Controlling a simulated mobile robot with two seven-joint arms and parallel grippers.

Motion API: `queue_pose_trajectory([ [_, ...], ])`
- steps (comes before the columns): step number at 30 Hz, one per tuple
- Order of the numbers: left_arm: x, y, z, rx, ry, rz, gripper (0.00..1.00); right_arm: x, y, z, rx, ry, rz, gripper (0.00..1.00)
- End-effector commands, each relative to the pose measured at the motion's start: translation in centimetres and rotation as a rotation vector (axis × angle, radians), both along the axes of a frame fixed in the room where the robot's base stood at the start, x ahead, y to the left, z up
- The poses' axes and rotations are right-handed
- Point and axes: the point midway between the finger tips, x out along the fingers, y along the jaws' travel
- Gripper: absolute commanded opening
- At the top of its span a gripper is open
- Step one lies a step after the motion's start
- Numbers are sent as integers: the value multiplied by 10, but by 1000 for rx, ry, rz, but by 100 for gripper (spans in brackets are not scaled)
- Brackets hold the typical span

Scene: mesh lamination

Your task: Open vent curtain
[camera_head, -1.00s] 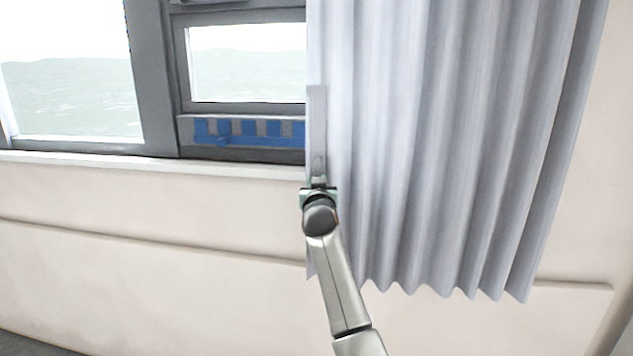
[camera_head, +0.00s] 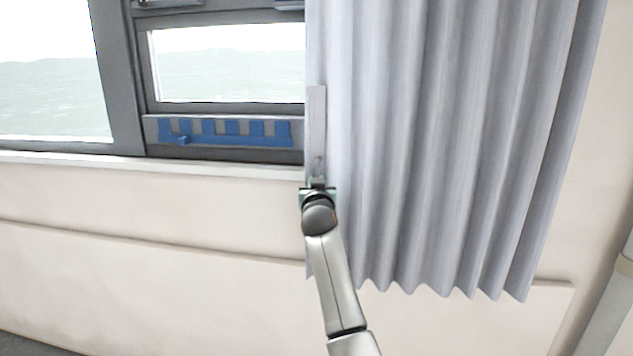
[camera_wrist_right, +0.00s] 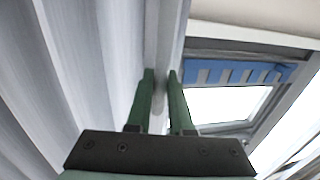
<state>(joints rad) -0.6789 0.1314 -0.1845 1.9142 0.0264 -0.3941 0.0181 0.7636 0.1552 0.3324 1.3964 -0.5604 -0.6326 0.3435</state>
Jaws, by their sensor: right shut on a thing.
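The grey pleated curtain (camera_head: 430,150) hangs over the right part of the window wall, its folds bunched. A flat pale strip (camera_head: 317,125) runs down its left edge. My right gripper (camera_head: 318,183) is at the lower end of this strip. In the right wrist view, the two green fingers of my right gripper (camera_wrist_right: 161,78) are shut on the curtain's edge strip (camera_wrist_right: 162,50). A blue slotted vent piece (camera_head: 228,132) sits below the small window pane, left of the curtain, and is uncovered. It also shows in the right wrist view (camera_wrist_right: 236,72). My left gripper is not in view.
The dark window frame (camera_head: 122,90) and a pale sill (camera_head: 150,165) lie left of the curtain. The cream wall (camera_head: 130,220) below is clear. A grey post (camera_head: 612,300) stands at the lower right.

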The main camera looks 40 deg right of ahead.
Motion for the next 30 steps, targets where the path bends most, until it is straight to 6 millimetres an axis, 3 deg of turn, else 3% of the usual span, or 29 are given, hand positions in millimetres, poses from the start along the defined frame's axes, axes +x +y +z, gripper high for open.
queue_pose_trajectory([
  [15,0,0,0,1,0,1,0,-1,-2,5,-5,-8,-3,0],
  [16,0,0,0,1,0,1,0,-1,-2,5,-5,-8,-3,21],
  [23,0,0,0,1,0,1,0,-1,-1,3,-3,-5,-2,47],
  [30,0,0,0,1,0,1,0,0,0,1,-1,-3,0,50],
])
